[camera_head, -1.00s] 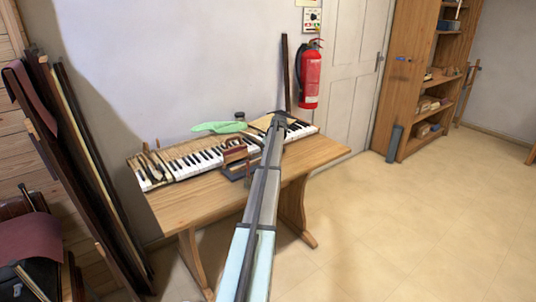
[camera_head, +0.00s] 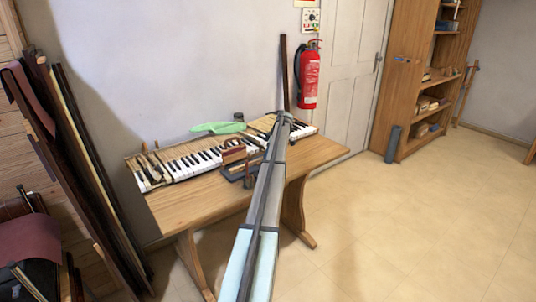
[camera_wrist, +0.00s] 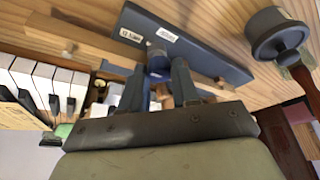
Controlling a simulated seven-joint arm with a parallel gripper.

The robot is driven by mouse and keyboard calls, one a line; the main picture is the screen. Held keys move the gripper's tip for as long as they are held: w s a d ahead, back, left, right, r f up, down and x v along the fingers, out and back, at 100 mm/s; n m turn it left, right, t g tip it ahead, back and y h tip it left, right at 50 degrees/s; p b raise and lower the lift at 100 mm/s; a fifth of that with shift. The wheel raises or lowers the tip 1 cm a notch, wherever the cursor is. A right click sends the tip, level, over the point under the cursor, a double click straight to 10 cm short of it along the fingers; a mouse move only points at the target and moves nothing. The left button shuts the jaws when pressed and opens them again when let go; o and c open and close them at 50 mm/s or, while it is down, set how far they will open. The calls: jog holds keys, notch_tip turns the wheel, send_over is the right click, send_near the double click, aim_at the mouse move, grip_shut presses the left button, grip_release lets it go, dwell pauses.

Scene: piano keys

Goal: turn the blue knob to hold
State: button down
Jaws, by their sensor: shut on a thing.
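A dark blue-grey panel (camera_wrist: 190,48) with two small white labels lies on the wooden bench in the wrist view. A small blue knob (camera_wrist: 157,58) stands at the panel's edge between my fingertips. My gripper (camera_wrist: 160,72) is shut on this knob, with one finger on each side. The fingers hide much of the knob, and the label lettering is too small to read surely. In the head view my arm covers the gripper, and I cannot make out the knob there.
Piano keys (camera_head: 196,160) lie along the bench (camera_head: 185,210); they also show at left in the wrist view (camera_wrist: 40,82). A round dark grey object (camera_wrist: 276,32) stands near the panel. A green item (camera_head: 218,127) lies behind the keys.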

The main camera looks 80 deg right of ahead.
jog(key=shift+n, duration=0.3)
jog(key=c, duration=0.8)
grip_release()
jog(key=shift+c, duration=0.2)
jog(key=v, duration=1.4)
jog(key=shift+d, duration=0.15)
jog(key=shift+w, duration=0.15)
